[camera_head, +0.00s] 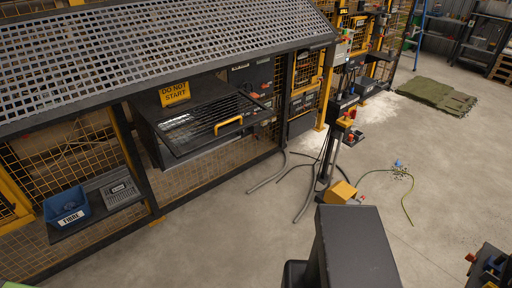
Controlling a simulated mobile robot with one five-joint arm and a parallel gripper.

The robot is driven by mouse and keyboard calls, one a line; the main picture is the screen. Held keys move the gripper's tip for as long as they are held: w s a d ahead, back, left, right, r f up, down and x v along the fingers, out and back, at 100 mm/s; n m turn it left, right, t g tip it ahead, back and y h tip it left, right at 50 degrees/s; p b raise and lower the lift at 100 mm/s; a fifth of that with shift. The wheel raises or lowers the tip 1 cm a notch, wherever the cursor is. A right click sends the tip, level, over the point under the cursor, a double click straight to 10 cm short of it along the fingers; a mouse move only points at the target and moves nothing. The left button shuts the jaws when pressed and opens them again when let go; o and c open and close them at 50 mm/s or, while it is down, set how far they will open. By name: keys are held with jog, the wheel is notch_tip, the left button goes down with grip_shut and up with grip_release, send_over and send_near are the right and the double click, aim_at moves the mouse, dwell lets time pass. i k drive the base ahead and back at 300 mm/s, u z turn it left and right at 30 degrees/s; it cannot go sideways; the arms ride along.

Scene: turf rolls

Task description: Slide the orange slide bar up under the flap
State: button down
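A black boxy unit (195,112) with a flat slatted front panel (205,128) stands in the fenced machine, left of the middle. A yellow-orange bar-shaped handle (228,125) sits at the right front of this panel. I cannot tell whether this handle is the orange slide bar or whether the panel is the flap; no other clear slide bar shows. A yellow "DO NOT START" sign (174,93) is on the unit's upper face. My gripper is not in view. A dark block at the bottom middle seems to be part of my own body.
A perforated metal guard (160,50) overhangs the unit. A blue bin (67,207) stands on a low shelf at left. A post with controls (336,140), a yellow box (340,192) and loose cables stand right of the unit. Open concrete floor (440,160) lies at right.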

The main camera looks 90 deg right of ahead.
aim_at(258, 139)
jog(key=z, duration=1.6)
jog(key=i, duration=1.05)
jog(key=u, duration=0.1)
